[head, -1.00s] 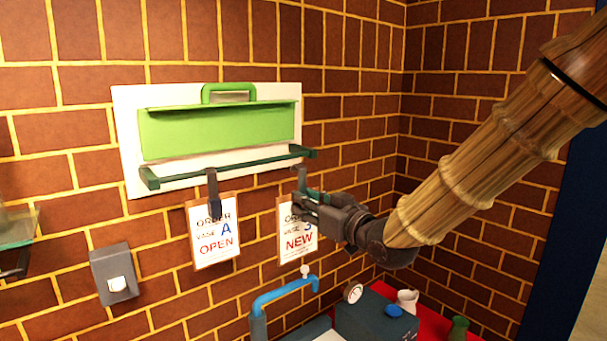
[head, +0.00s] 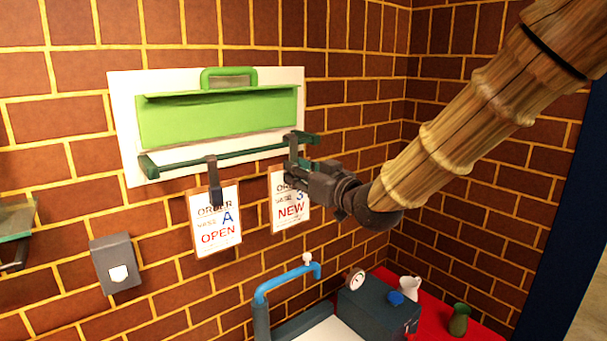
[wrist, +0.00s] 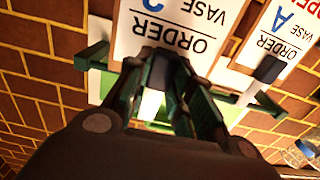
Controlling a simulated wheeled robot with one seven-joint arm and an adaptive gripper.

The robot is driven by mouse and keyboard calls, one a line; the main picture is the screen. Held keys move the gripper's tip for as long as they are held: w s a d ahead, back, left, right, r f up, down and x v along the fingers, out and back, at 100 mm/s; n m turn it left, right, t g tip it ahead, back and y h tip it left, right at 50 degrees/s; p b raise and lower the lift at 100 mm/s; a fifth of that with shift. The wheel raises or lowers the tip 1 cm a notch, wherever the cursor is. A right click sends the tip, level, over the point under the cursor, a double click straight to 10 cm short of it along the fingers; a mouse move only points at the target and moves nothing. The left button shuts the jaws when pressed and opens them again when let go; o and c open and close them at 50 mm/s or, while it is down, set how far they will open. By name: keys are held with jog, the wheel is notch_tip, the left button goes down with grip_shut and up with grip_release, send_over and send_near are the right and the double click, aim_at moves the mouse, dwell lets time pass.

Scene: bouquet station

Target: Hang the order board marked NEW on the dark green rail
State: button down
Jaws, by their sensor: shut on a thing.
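The order board marked NEW (head: 290,212), white with a brown edge, hangs upright below my gripper (head: 296,172). My gripper is shut on the top of this board, in front of the right end of the dark green rail (head: 225,157). In the wrist view the board (wrist: 190,22) shows upside down beyond my fingertips (wrist: 160,68), with part of the rail (wrist: 262,104) behind.
A board marked OPEN (head: 217,228) hangs from the rail by a dark clip (head: 214,182), left of the NEW board. A light green panel (head: 220,115) is above the rail. A blue pipe (head: 285,281) and a dark box (head: 375,312) are below. The rail between the boards is clear.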

jog(key=shift+w+a+f+b, duration=0.15)
jog(key=shift+w+a+f, duration=0.3)
jog(key=shift+w, duration=0.3)
jog(key=shift+w+a+f+b, duration=0.2)
jog(key=shift+w+a+f, duration=0.15)
jog(key=shift+w+a, duration=0.3)
jog(key=shift+w+a+f+b, duration=0.15)
jog(key=shift+w+a+f, duration=0.25)
jog(key=shift+w, duration=0.4)
jog(key=c, duration=1.2)
grip_release()
jog(key=shift+o, duration=0.2)
jog(key=shift+s+d, duration=0.15)
